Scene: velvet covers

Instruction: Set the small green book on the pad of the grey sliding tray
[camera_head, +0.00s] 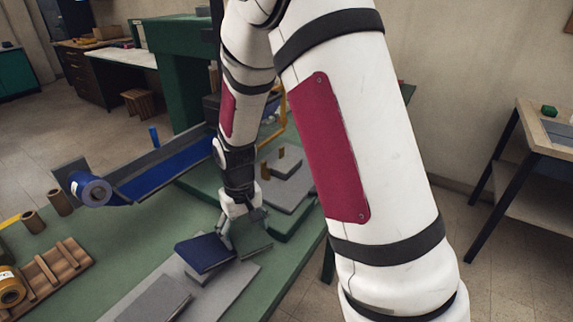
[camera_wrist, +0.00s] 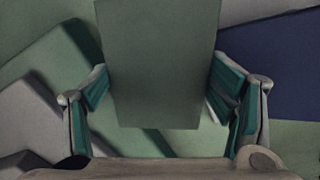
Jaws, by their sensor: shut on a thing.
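My gripper (camera_head: 240,236) is shut on the small green book, low over the green bench. In the wrist view the book (camera_wrist: 158,65) is a plain grey-green slab between the two teal-padded fingers (camera_wrist: 160,98). In the head view only a thin dark green edge of it (camera_head: 257,250) shows beside the fingers. A grey board (camera_head: 239,279) lies on the bench in front, with a darker grey slab (camera_head: 155,301) on it. Another grey stepped piece (camera_head: 290,193) lies behind the gripper. I cannot tell for certain which is the sliding tray and its pad.
A dark blue book (camera_head: 205,252) lies just left of the gripper; it also shows at right in the wrist view (camera_wrist: 275,65). A blue belt (camera_head: 175,170) with a roller (camera_head: 90,190) runs behind. A wooden rack (camera_head: 48,273) and rolls stand at left.

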